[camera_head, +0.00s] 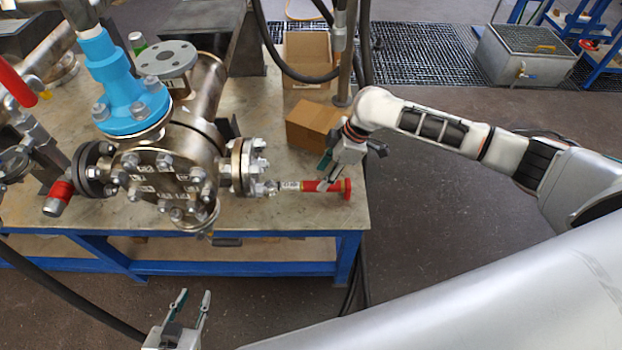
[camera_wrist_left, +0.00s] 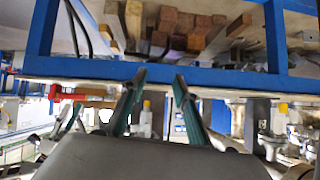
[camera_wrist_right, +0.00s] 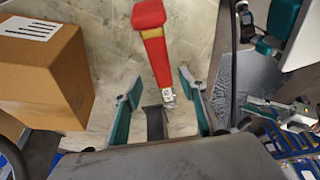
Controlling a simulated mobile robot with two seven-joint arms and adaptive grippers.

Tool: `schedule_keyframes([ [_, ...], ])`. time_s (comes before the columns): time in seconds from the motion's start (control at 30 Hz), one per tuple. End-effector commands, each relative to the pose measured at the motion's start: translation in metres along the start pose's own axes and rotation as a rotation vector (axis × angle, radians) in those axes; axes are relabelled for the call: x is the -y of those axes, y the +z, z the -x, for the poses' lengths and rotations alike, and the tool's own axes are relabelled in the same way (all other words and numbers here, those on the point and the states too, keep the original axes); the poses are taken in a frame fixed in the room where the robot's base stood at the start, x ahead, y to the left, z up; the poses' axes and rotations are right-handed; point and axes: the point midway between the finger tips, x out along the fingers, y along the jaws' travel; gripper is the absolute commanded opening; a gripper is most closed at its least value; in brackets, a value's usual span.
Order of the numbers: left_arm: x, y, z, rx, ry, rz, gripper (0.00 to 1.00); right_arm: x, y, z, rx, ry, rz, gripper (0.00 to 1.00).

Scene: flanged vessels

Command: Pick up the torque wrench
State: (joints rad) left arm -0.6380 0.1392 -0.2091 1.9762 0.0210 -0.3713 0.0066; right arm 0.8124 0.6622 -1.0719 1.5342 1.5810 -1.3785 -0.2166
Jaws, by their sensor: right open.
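The torque wrench (camera_head: 333,186) lies on the table near its right front corner, with a red grip at the right and a silver part toward the flanged vessel. In the right wrist view the wrench (camera_wrist_right: 157,50) runs down from its red end at the top to between the fingers. My right gripper (camera_head: 327,177) is open over the wrench, with its fingers apart on either side of it (camera_wrist_right: 160,90); contact cannot be told. My left gripper (camera_head: 193,297) is open and empty in front of the table, and its spread fingers show in the left wrist view (camera_wrist_left: 157,84).
The flanged vessel (camera_head: 160,178) with a blue fitting (camera_head: 120,82) stands left of the wrench. A cardboard box (camera_head: 312,122) is behind the wrench and shows large in the right wrist view (camera_wrist_right: 42,75). The blue table frame (camera_wrist_left: 100,69) is before my left gripper.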

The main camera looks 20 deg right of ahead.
Motion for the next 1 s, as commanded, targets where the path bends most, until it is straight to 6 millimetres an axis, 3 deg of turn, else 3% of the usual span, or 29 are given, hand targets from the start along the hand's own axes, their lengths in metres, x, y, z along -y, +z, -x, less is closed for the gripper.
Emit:
schedule_keyframes([
  [0.17, -0.005, 0.017, 0.002, 0.025, 0.005, -0.002, 0.3, 0.002, 0.001, -0.021, 0.0, -0.004, 0.0, 0.42],
  [0.33, -0.004, 0.018, -0.001, 0.025, 0.004, -0.006, 0.3, 0.001, 0.0, -0.034, 0.0, -0.003, -0.001, 0.42],
  [0.6, -0.001, 0.019, -0.007, 0.016, -0.004, -0.016, 0.3, 0.001, 0.001, -0.072, 0.0, -0.004, -0.002, 0.42],
  [0.87, 0.004, 0.009, -0.007, 0.0, -0.01, -0.019, 0.3, 0.0, 0.0, -0.073, 0.0, 0.0, 0.0, 0.42],
  [1.0, 0.004, 0.01, -0.007, 0.002, -0.01, -0.019, 0.3, 0.0, 0.0, -0.072, 0.0, 0.0, 0.0, 0.05],
])
